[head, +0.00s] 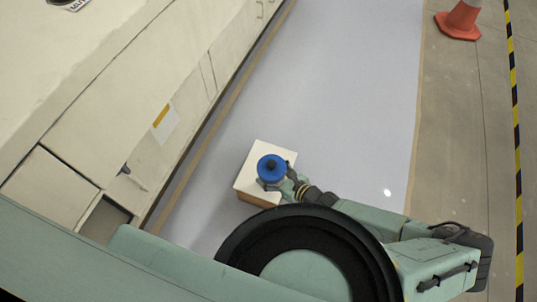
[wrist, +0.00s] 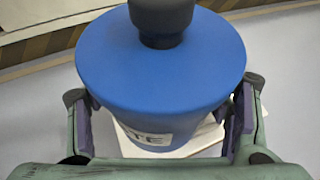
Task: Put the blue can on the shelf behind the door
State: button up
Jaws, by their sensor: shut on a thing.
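The blue can (head: 270,168) has a dark knob on top and stands upright over a pale box (head: 257,150). My gripper (head: 283,182) is shut on the can from the lower right in the head view. In the wrist view the can (wrist: 160,65) fills the middle, with a white label with dark letters on its near side. My gripper's fingers (wrist: 160,125) lie on both sides of the can. A pale surface shows just below the can; I cannot tell whether the can touches it. No shelf behind a door can be made out.
A long cream cabinet (head: 120,85) with panels and a small open compartment (head: 105,218) runs along the left. An orange cone (head: 460,20) stands at the upper right near a black-and-yellow floor strip (head: 516,120).

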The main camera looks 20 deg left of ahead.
aim_at(269, 172)
jog(key=shift+s+d+r+p, duration=0.25)
jog(key=shift+s+d, duration=0.1)
jog(key=shift+s, duration=0.25)
jog(key=shift+s+d+r+p, duration=0.1)
jog(key=shift+s+d+p, duration=0.15)
jog(key=shift+s, duration=0.35)
jog(key=shift+s+d+r+p, duration=0.1)
jog(key=shift+r+p, duration=2.2)
jog(key=shift+p, duration=0.25)
